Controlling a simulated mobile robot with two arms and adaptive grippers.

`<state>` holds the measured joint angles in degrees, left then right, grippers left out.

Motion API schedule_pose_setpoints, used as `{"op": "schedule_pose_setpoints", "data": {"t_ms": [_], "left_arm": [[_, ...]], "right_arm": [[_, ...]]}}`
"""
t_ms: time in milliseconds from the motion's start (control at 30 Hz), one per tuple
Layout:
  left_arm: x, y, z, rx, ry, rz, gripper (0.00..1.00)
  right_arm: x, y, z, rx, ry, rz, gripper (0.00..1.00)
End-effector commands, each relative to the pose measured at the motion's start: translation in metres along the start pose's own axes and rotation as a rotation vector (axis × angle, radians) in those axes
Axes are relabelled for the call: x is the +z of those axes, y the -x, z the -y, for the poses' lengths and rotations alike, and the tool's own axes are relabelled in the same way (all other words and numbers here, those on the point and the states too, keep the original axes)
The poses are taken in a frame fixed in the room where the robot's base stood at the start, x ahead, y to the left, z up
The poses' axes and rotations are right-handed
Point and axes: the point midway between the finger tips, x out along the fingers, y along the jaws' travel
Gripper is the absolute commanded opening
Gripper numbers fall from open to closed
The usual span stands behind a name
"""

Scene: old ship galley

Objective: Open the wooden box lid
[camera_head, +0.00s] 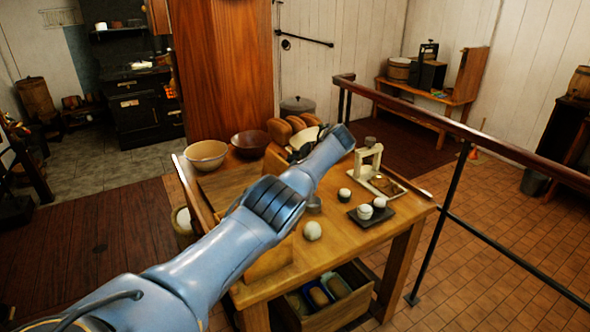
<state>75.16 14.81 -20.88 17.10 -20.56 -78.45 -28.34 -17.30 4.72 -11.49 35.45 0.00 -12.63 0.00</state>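My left arm comes in from the lower left and crosses over the table (340,240). My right gripper is not in this view. A plain wooden panel (268,262) stands at the table's front left, partly behind my arm. Another upright piece of wood (274,166) shows beyond the arm. They may be parts of the wooden box; my arm covers the space between them, so I cannot tell how its lid stands.
A white stand (370,160), a black tray (375,217) with small white jars and a pale ball (312,230) are at right. A railing (470,135) runs beside the table.

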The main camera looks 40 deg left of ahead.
Motion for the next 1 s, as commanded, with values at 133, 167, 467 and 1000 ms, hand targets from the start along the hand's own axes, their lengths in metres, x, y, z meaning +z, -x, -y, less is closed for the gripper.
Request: {"op": "schedule_pose_setpoints", "data": {"t_ms": [133, 167, 467, 1000], "left_arm": [[0.000, 0.003, 0.000, 0.000, 0.000, 0.001, 0.50], [0.000, 0.004, 0.000, 0.000, 0.000, 0.001, 0.50], [-0.001, 0.042, 0.000, -0.002, 0.000, -0.004, 0.50], [-0.001, 0.119, 0.000, 0.000, -0.001, -0.001, 0.50]], "right_arm": [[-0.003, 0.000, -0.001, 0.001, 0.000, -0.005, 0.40], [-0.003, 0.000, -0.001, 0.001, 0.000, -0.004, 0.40], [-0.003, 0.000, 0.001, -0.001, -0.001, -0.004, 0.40], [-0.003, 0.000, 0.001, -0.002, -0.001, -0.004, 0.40]]}}
